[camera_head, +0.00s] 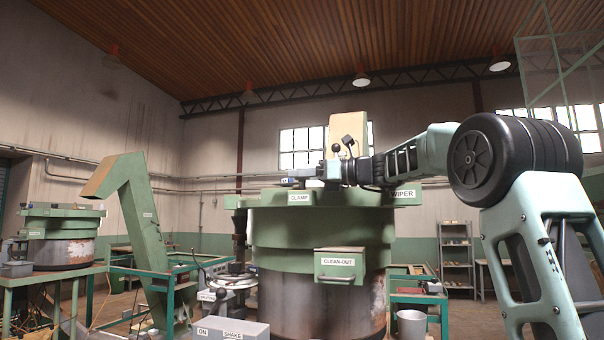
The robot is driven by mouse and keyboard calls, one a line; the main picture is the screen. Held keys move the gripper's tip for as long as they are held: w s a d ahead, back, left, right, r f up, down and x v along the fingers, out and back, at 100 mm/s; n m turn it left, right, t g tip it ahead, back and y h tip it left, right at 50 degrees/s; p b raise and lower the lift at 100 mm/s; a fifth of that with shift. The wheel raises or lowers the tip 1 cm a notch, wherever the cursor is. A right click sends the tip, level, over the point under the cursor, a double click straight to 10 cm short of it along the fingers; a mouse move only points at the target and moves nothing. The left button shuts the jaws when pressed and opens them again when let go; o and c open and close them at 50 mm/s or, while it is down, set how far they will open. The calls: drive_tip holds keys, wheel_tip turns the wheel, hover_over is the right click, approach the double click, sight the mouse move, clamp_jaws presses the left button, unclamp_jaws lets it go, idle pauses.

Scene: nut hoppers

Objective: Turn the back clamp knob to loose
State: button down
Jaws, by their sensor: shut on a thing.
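The large green hopper (320,228) stands in the middle of the camera_head view, with a CLAMP label (299,198) on its upper left rim. My arm reaches in from the right above the hopper's top. My gripper (303,173) is at the rim just above the CLAMP label, pointing left. It is shut on a small part there, which looks like a clamp knob; the part is mostly hidden and its turn position cannot be read. A black ball-topped lever (336,149) rises beside the gripper.
A WIPER label (404,194) is on the rim at right, under my arm. A CLEAN-OUT box (340,265) juts from the hopper's front. A grey ON/SHAKE box (230,329) is low in front. A green chute (143,235) and a second hopper (62,238) stand left.

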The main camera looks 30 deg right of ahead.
drive_tip(key=c, duration=1)
unclamp_jaws()
drive_tip(key=shift+c, duration=0.2)
drive_tip(key=b+v, duration=0.6)
drive_tip(key=v, duration=1.1)
drive_tip(key=shift+s+d, duration=0.2)
